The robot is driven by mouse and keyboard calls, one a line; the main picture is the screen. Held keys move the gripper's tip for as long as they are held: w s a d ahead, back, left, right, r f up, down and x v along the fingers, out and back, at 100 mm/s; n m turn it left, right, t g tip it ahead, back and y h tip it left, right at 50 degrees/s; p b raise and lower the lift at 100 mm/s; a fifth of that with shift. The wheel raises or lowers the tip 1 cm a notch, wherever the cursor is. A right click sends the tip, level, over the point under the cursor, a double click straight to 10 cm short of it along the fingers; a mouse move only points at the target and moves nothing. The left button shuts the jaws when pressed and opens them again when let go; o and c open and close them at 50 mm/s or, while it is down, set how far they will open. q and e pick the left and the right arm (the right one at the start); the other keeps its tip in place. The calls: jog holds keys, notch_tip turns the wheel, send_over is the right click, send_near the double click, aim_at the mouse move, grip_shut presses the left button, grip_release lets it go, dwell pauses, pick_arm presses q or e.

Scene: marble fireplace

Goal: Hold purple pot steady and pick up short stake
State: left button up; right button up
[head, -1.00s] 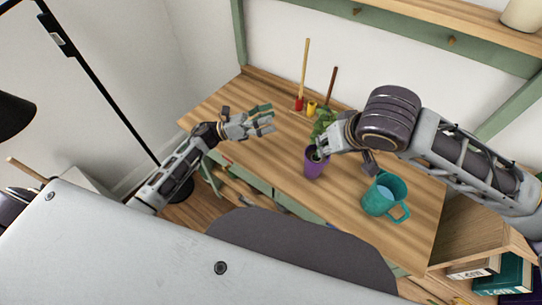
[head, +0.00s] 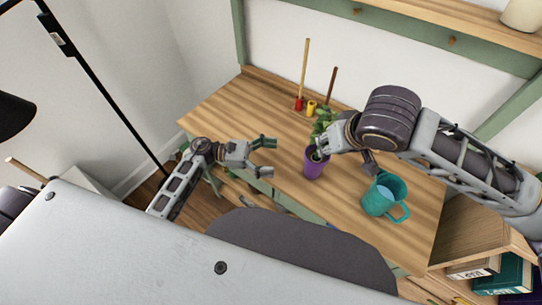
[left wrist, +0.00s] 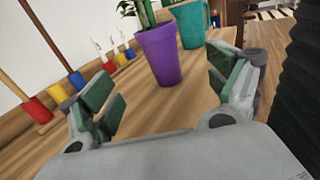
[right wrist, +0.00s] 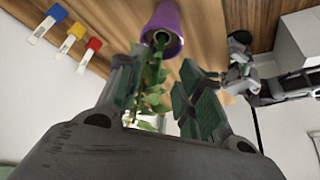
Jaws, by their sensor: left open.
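The purple pot (head: 315,163) stands upright on the desk with a leafy plant (right wrist: 150,85) in it. My right gripper (right wrist: 158,90) is over the pot, fingers apart with leaves between them; contact with the pot cannot be told. My left gripper (head: 269,157) is open and empty, left of the pot. In the left wrist view the pot (left wrist: 160,55) shows beyond its fingers, apart from them. At the back, a shorter dark stake (head: 331,86) and a longer light stake (head: 305,68) stand upright near red and yellow bases.
A teal mug (head: 383,195) stands right of the pot. Small colored items (right wrist: 68,38) lie along the back of the desk. A dark chair back (head: 300,245) is at the front edge. The desk's left part is clear.

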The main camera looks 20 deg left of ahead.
aim_at(315, 160)
dwell(0.3)
pick_arm(q)
jog(key=shift+x, duration=6.9)
jog(key=shift+c, duration=0.3)
jog(key=c, duration=1.2)
